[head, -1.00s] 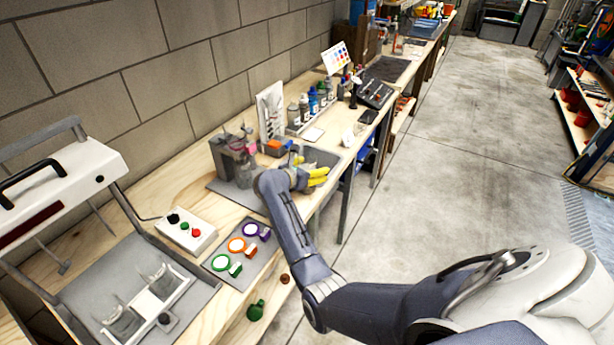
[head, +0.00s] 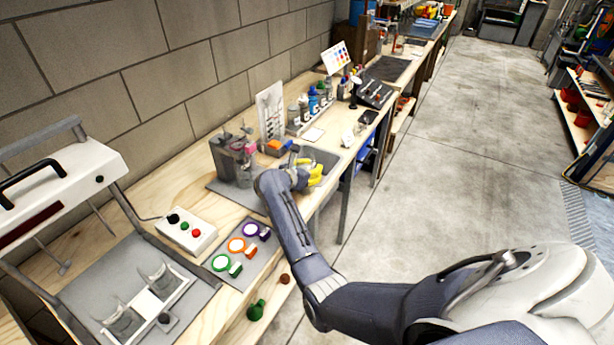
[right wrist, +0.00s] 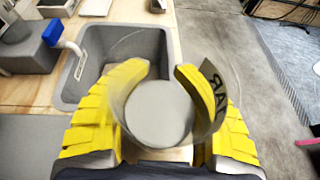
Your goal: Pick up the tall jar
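The tall jar (right wrist: 158,112) is clear, with a grey round end and dark lettering on its right side. In the right wrist view it sits between the yellow fingers of my right gripper (right wrist: 164,70). The fingers lie along both sides of the jar, their tips curving inward, and look shut on it. In the head view my right gripper (head: 315,174) is at the bench's front edge, by a grey bin (head: 326,157); the jar is too small and covered to make out there. My left gripper is not in view.
A grey block with clear ware (head: 232,158) stands left of my right gripper. Nearer are a mat with coloured rings (head: 240,246), a button box (head: 187,233) and a press-like machine (head: 60,185). Bottles (head: 312,102) stand behind.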

